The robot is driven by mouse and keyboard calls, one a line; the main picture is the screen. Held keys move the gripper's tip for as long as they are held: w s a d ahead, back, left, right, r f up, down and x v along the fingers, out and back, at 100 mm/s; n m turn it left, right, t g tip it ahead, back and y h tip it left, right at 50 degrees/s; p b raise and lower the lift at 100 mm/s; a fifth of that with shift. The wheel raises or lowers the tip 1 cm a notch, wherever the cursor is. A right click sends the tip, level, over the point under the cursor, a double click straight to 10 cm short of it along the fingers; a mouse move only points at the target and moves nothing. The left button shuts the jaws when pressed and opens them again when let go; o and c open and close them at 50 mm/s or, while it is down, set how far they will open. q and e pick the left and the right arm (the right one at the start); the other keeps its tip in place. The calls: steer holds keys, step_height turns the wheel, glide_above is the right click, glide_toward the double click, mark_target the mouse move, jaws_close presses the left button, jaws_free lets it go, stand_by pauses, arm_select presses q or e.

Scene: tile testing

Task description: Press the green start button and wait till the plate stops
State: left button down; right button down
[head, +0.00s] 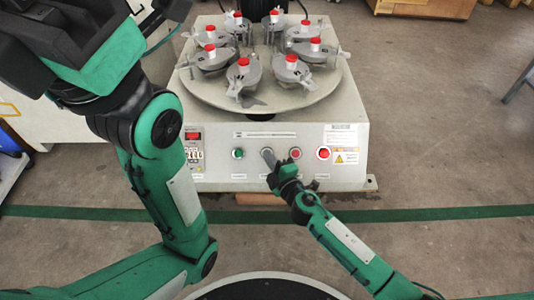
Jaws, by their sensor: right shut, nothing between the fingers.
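The testing machine (215,128) stands ahead of me with a round plate (262,103) on top. The plate carries several grey clamp fixtures with red caps. The green button (238,153) is on the front panel, left of my right gripper, and is uncovered. My right gripper (267,154) is shut and empty, its tip in front of the panel between the green button and a small red button (295,153). I cannot tell whether the tip touches the panel. My left arm fills the left side, and I cannot make out its gripper.
A green line (440,213) crosses the floor.

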steer(key=shift+w+f, duration=0.25)
steer(key=shift+w, duration=0.05)
